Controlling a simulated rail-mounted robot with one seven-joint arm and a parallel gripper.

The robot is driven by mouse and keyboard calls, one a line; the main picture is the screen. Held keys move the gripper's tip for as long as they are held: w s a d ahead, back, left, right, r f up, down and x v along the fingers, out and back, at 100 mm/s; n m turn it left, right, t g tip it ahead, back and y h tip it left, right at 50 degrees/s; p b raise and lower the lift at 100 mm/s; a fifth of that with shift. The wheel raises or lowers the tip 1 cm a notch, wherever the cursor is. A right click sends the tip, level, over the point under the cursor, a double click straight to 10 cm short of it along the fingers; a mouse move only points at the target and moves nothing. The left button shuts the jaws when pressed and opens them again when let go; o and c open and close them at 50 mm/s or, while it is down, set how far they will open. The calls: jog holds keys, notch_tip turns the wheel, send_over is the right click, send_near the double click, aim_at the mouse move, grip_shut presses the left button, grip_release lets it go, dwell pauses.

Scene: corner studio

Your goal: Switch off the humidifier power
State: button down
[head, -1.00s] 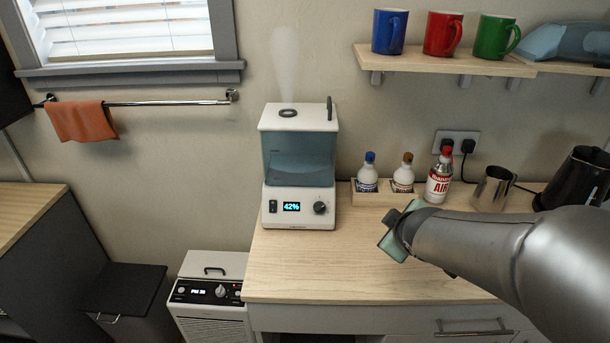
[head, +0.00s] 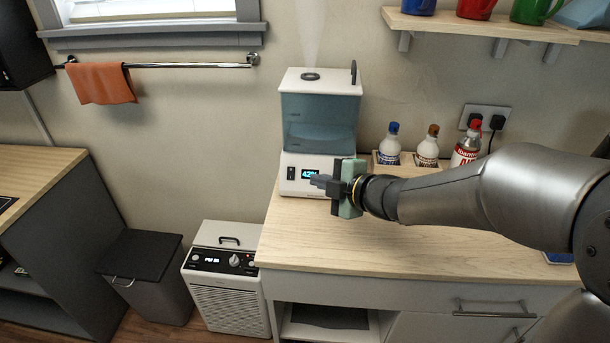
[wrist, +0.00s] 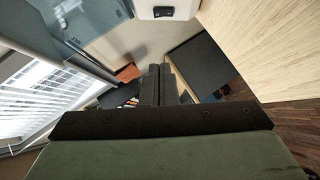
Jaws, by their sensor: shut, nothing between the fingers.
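The humidifier (head: 320,112) stands upright on the wooden counter, with a blue-tinted tank and white base. Mist rises from its top. A dark rocker switch (head: 291,173) shows at the left of its front, and the lit display beside it is partly covered by my gripper. The dial is hidden behind my gripper. My gripper (head: 318,181) is shut and empty, in front of the base and pointing left, with its tip to the right of the switch. In the wrist view the shut fingers (wrist: 155,85) show, and the white base with a dark switch (wrist: 163,12) is at the top edge.
The counter (head: 400,250) is clear in front of my arm. Several bottles (head: 428,147) stand to the right of the humidifier. A white appliance (head: 228,290) with its own dials stands on the floor to the left, beside a dark bin (head: 145,280).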

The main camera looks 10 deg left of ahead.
aim_at(291, 173)
jog(key=x, duration=0.3)
jog(key=w+x, duration=0.1)
jog(key=x, duration=0.3)
jog(key=d+x, duration=0.1)
jog(key=x, duration=0.3)
jog(key=shift+w+a+f+b, duration=0.1)
jog(key=shift+w+f+b, duration=0.25)
jog(key=shift+f, duration=0.1)
jog(key=shift+w+f, duration=0.3)
jog(key=shift+w, duration=0.2)
